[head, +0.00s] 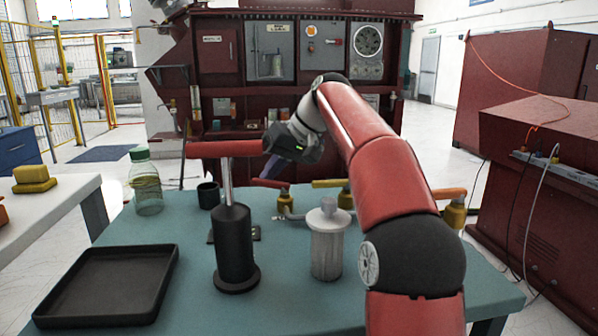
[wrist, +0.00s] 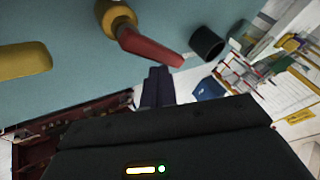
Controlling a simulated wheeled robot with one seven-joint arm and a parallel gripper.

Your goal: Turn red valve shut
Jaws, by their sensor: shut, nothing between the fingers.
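The red valve handle (head: 268,183) sits on a brass valve (head: 285,200) at the far side of the teal table. In the wrist view the red handle (wrist: 152,47) slants down to the right from its brass body (wrist: 115,17). My gripper (head: 268,172) is above and beside the handle's free end in the head view. Its dark fingers (wrist: 157,72) are together and empty in the wrist view, close to the handle's edge; I cannot tell whether they touch it.
A yellow handle (head: 328,183) and an orange-red handle (head: 450,193) stand to the right. A black cup (head: 208,195) and a green bottle (head: 146,185) are left. A black cylinder with a red bar (head: 235,250), a grey canister (head: 327,245) and a black tray (head: 110,285) are nearer.

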